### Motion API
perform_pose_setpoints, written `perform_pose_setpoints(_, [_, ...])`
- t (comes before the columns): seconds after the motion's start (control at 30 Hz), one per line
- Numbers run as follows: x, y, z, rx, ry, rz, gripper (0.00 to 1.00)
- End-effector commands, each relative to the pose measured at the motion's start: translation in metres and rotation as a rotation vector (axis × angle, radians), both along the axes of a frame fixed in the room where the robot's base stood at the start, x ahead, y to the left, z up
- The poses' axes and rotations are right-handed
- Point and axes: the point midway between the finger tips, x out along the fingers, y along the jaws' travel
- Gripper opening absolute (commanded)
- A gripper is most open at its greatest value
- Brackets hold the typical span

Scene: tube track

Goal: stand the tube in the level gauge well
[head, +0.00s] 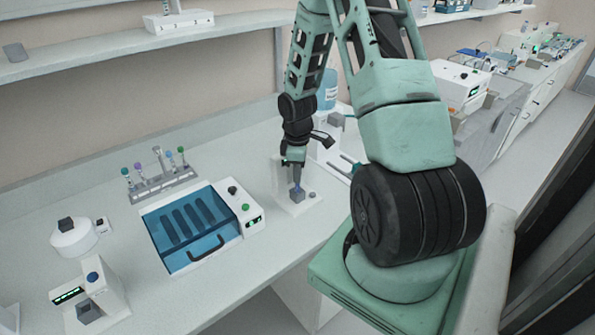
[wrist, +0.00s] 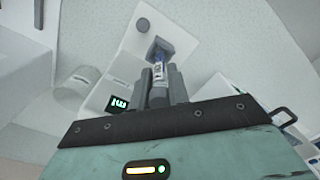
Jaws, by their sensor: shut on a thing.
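My gripper (head: 293,162) points down over the counter and is shut on the tube (head: 297,184). Only a short blue part of the tube shows below the fingers in the head view. In the wrist view, my gripper (wrist: 161,84) holds the tube (wrist: 158,69), which has a pale label and a blue end. Directly under it is a grey block with a dark opening, the well (head: 297,197), on a white base. The well (wrist: 163,46) also shows in the wrist view. The tube's end overlaps the opening; I cannot tell how deep it sits.
A rack (head: 165,185) with several capped tubes stands at the left. A blue-lidded box (head: 195,232) lies in front of it. A white device with a grey block (head: 90,297) and a round white device (head: 73,237) are farther left. A blue bottle (head: 327,92) stands behind my gripper.

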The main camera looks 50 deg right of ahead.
Motion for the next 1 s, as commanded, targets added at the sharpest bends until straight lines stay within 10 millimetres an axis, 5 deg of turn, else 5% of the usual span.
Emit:
perform_pose_setpoints(0.67, [0.000,0.000,-0.012,-0.001,-0.001,0.000,0.02])
perform_pose_setpoints(0.7, [0.000,0.000,-0.012,-0.001,-0.001,0.000,0.20])
perform_pose_setpoints(0.8, [0.000,0.000,-0.012,0.000,0.000,0.000,0.42])
perform_pose_setpoints(1.0, [0.000,0.000,-0.012,0.000,0.000,0.000,0.42])
